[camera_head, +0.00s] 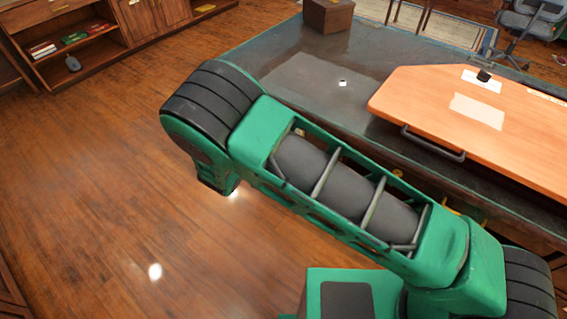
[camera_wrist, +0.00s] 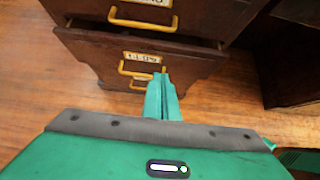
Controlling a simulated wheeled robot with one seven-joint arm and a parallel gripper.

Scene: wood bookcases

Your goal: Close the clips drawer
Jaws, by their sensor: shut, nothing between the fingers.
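The upper drawer (camera_wrist: 90,8) is cut off by the frame. My gripper (camera_wrist: 161,77) is shut and empty, its tips in front of the lower drawer by the handle's right part. I cannot tell whether they touch.
In the head view, a dark desk (camera_head: 240,62) carries an orange board (camera_head: 420,95) with a dark handle, papers and a brown box (camera_head: 328,14). My arm hides the desk's front. Wooden floor (camera_head: 90,170) is free at left. A shelf (camera_head: 75,45) stands behind.

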